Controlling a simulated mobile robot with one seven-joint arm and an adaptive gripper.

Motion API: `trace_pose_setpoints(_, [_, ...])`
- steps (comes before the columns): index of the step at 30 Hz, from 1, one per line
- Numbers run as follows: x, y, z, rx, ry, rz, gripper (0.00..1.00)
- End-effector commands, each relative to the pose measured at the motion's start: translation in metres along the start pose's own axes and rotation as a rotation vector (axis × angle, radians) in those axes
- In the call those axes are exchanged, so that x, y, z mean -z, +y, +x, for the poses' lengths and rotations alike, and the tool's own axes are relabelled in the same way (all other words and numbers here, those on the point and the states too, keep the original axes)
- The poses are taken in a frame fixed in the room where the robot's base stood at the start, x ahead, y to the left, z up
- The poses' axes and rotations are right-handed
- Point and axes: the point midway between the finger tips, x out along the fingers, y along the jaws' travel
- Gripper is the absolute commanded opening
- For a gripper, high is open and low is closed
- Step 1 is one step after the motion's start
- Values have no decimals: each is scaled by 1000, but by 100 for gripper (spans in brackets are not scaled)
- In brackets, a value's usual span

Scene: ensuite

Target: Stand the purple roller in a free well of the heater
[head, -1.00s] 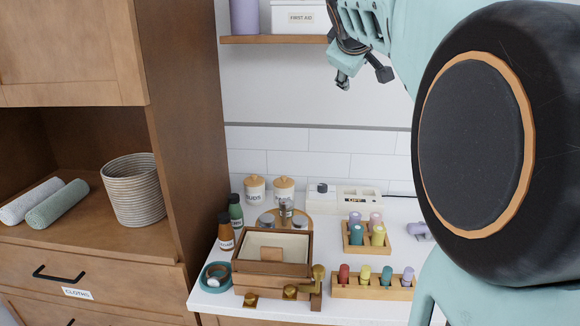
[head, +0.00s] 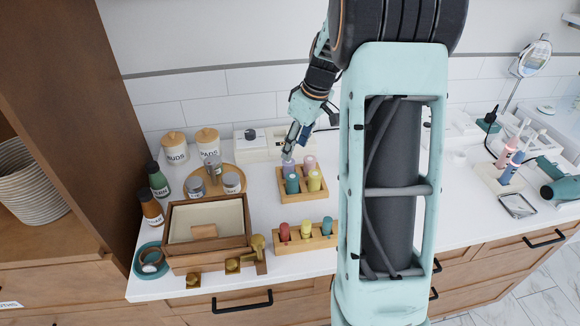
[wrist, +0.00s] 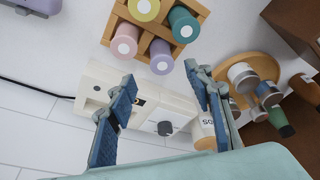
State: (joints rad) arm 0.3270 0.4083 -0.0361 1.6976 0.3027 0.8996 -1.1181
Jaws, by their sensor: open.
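The purple roller (head: 288,167) stands in the square wooden rack (head: 285,197) with a pink, a teal and a yellow roller. In the wrist view the purple roller (wrist: 161,57) shows its pale round top near the gap between my fingertips. My gripper (head: 291,147) is open and empty, close above the back of this rack. Its two blue-padded fingers (wrist: 162,77) are spread apart in the wrist view. The heater (head: 256,143) is a white box with a dark knob by the back wall, partly hidden by my gripper. In the wrist view the heater (wrist: 97,83) lies partly behind the fingers.
A long rack (head: 284,246) with red, yellow and teal rollers stands in front, its right end hidden by my arm. A wooden box (head: 180,258), a round tray (head: 237,185) with jars, and two lidded canisters stand left. Bare counter lies between the racks and the box.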

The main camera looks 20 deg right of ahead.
Motion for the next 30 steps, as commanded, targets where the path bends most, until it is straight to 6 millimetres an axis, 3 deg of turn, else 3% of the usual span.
trace_pose_setpoints(18, [2,-3,71,-3,-2,0,47])
trace_pose_setpoints(26, [3,-3,74,-4,-1,1,47])
trace_pose_setpoints(30, [3,-3,74,-4,-1,0,34])
